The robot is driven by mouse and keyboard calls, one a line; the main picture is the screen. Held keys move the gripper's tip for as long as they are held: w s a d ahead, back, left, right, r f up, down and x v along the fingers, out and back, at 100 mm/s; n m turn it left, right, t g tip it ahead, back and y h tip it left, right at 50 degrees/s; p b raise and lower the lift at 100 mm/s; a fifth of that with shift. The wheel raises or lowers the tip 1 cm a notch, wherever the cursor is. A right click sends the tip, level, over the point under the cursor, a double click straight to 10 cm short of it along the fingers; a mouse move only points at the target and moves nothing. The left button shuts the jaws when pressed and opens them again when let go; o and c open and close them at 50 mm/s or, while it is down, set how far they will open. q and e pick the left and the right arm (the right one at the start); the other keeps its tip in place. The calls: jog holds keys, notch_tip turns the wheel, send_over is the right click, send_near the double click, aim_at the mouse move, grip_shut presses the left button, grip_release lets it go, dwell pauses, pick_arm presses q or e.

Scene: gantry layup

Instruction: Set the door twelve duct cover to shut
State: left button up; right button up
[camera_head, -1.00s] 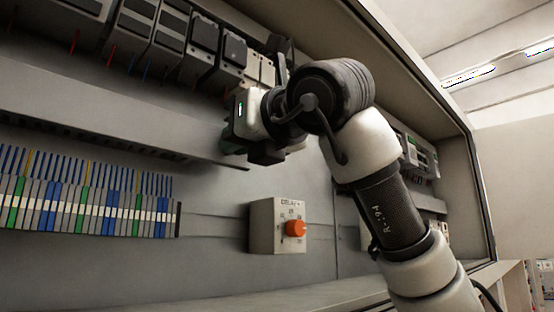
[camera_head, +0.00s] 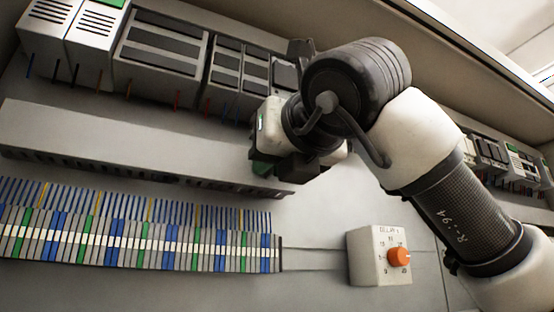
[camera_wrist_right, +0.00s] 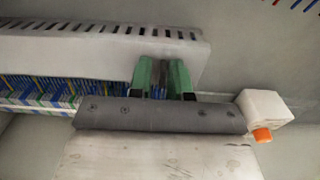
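The duct cover (camera_head: 90,140) is a long grey slotted channel across the panel, between the device row and the terminal strip. It also shows in the right wrist view (camera_wrist_right: 90,48). I see no readable "twelve" label on it. My right gripper (camera_head: 285,172) is at the cover's right end in the head view. In the right wrist view its two green fingers (camera_wrist_right: 162,80) stand apart at the cover's lower edge near that end, with a gap between them and nothing clearly held. Whether the fingers touch the cover is unclear. My left gripper is not in view.
A terminal strip (camera_head: 150,235) with blue, green and grey blocks runs below the cover. A box with an orange knob (camera_head: 375,255) sits at lower right. Grey devices (camera_head: 160,55) line the panel above.

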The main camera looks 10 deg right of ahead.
jog(key=shift+o, duration=1)
jog(key=shift+s+a, duration=0.15)
jog(key=shift+a, duration=0.05)
jog(key=b+v, duration=0.5)
jog(key=v, duration=0.5)
jog(key=shift+s+d, duration=0.2)
jog(key=shift+s, duration=0.15)
